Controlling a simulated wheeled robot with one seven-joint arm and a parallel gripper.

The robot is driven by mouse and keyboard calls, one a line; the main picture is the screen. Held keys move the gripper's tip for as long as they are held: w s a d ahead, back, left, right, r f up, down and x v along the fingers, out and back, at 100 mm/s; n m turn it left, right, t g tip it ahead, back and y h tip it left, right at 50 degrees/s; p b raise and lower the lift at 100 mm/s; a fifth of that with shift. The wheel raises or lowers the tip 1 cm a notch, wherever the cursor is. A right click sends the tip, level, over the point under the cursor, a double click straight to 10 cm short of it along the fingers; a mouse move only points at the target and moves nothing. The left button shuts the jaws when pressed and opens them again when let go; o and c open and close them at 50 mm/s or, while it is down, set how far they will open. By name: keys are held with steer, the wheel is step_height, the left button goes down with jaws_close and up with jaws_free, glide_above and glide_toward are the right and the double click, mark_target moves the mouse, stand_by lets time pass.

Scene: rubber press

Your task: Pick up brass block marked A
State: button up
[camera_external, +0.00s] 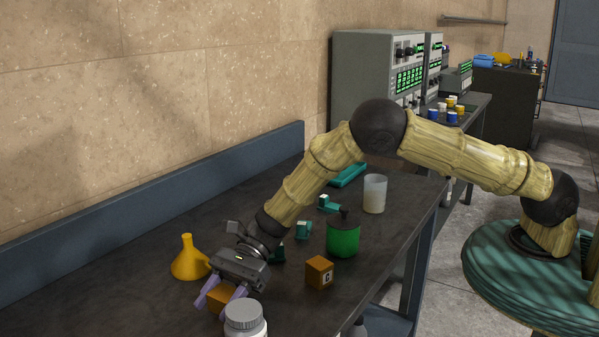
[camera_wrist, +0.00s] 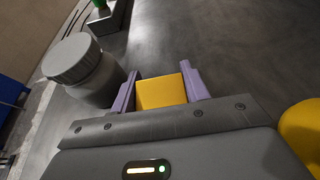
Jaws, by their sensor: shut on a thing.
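My gripper (camera_external: 222,294) reaches down to the table top near its front left part. Its purple fingers are shut on a brass-coloured block (camera_external: 219,301), one finger on each side. In the wrist view the block (camera_wrist: 161,92) sits between the two fingers of my gripper (camera_wrist: 161,90). No letter shows on the held block in either view, so I cannot tell its marking. A second brass-coloured block with a letter that looks like G (camera_external: 319,272) stands to the right, apart from my gripper.
A grey-white jar (camera_external: 245,320) stands close to the held block; it shows in the wrist view (camera_wrist: 85,70). A yellow funnel (camera_external: 189,260) is just left of my gripper. A green can (camera_external: 343,236), a clear beaker (camera_external: 374,194) and small green pieces (camera_external: 303,230) stand further back.

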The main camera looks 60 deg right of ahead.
mark_target(217, 298)
step_height(217, 298, up, 10)
steer(key=shift+r+b, duration=0.1)
steer(key=shift+b, duration=0.85)
